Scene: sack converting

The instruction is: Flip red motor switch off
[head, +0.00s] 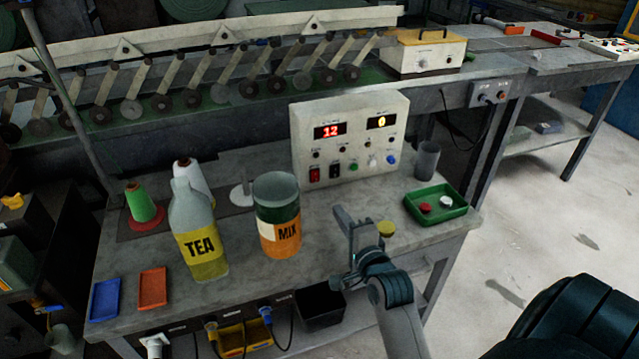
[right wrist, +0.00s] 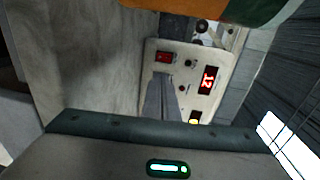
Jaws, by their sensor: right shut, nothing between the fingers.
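The white control box (head: 350,140) stands at the back of the bench, with a red "12" display and a yellow "0" display. Its red switch (head: 314,174) is at the lower left of the front, left of a black switch (head: 335,170). In the right wrist view the red switch (right wrist: 165,57) is just past the fingertips. I cannot tell its rocker position. My right gripper (head: 352,216) is shut and empty, above the bench in front of the box; its fingers also show in the right wrist view (right wrist: 160,88). I see no contact with the switch. My left gripper is out of view.
A MIX jar (head: 278,222) and a TEA bottle (head: 200,235) stand left of my right gripper. A green tray (head: 462,212) with red and white pieces and a grey cup (head: 427,160) are at right.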

